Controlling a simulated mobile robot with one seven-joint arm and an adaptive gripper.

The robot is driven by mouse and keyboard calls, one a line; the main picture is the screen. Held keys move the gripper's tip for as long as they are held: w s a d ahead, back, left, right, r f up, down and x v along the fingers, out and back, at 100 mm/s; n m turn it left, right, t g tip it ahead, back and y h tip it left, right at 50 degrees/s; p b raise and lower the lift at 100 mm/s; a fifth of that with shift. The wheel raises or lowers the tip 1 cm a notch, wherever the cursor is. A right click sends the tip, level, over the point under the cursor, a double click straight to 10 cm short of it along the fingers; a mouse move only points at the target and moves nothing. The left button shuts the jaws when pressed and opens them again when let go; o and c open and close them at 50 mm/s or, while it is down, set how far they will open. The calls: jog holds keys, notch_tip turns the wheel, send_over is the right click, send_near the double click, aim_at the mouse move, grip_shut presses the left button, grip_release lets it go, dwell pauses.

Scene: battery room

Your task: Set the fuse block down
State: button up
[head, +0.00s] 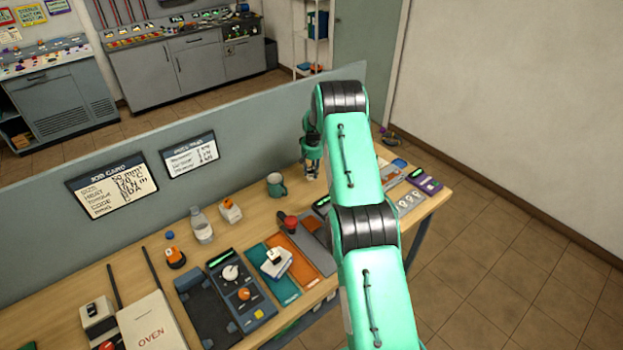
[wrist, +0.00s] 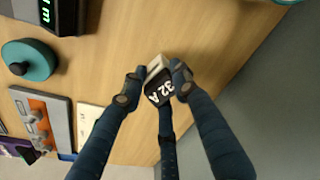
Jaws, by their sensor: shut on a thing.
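The fuse block (wrist: 159,89) is a small block with a dark face marked "32 A" and a pale end. It sits between the fingertips of my gripper (wrist: 155,84), which is shut on it. The wooden tabletop (wrist: 135,35) lies behind it in the wrist view. I cannot tell whether the block touches the wood. In the head view my gripper (head: 312,172) points down over the back of the workbench (head: 240,222), right of the teal mug (head: 277,187). The block cannot be made out there.
A grey divider (head: 235,125) runs along the bench's back edge. In the wrist view, a round teal thing with a black knob (wrist: 28,60), a dark box with a green display (wrist: 45,14) and a grey panel (wrist: 42,118) lie left. Bare wood surrounds the block.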

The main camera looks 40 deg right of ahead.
aim_at(312, 178)
jog(key=shift+f, duration=2)
jog(key=shift+f, duration=0.15)
jog(key=o, duration=1.2)
jog(key=shift+o, duration=0.2)
jog(key=shift+r, duration=0.2)
notch_tip(312, 178, up, 12)
jog(key=s, duration=0.1)
jog(key=shift+s+a+b, duration=0.2)
jog(key=shift+a+b, duration=0.1)
jog(key=shift+a, duration=0.05)
